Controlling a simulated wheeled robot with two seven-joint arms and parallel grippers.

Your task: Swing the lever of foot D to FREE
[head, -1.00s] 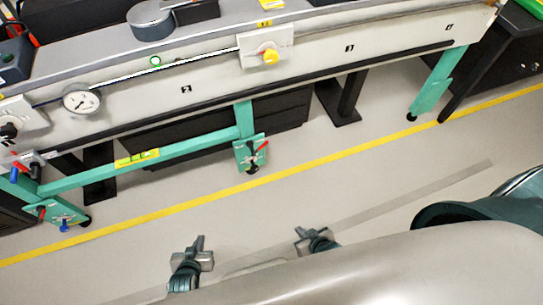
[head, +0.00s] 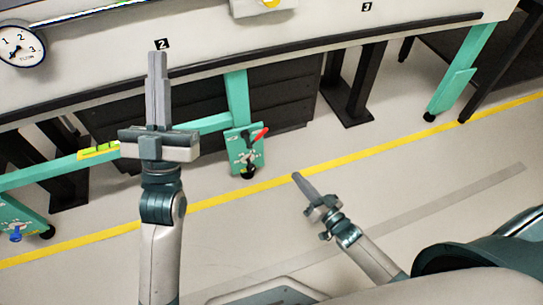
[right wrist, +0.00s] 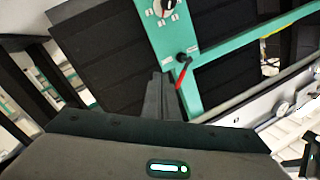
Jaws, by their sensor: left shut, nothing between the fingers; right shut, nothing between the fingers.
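A teal foot plate (head: 240,158) with a red lever (head: 260,134) stands under the middle of the bench; its letter is too small to read. In the right wrist view the red lever (right wrist: 184,71) slants from a dark pivot on the teal plate (right wrist: 171,30), near a round dial knob (right wrist: 164,6). My right gripper (head: 298,176) is shut and empty, below and right of the plate in the head view. In the right wrist view its fingertips (right wrist: 158,76) appear just beside the lever; contact cannot be told. My left gripper (head: 158,54) is shut and empty in front of the bench panel.
Another teal foot with a blue knob (head: 15,236) is at the lower left, and a teal leg (head: 456,82) stands at the right. A teal crossbar (head: 202,125) and black supports (head: 350,100) run under the bench.

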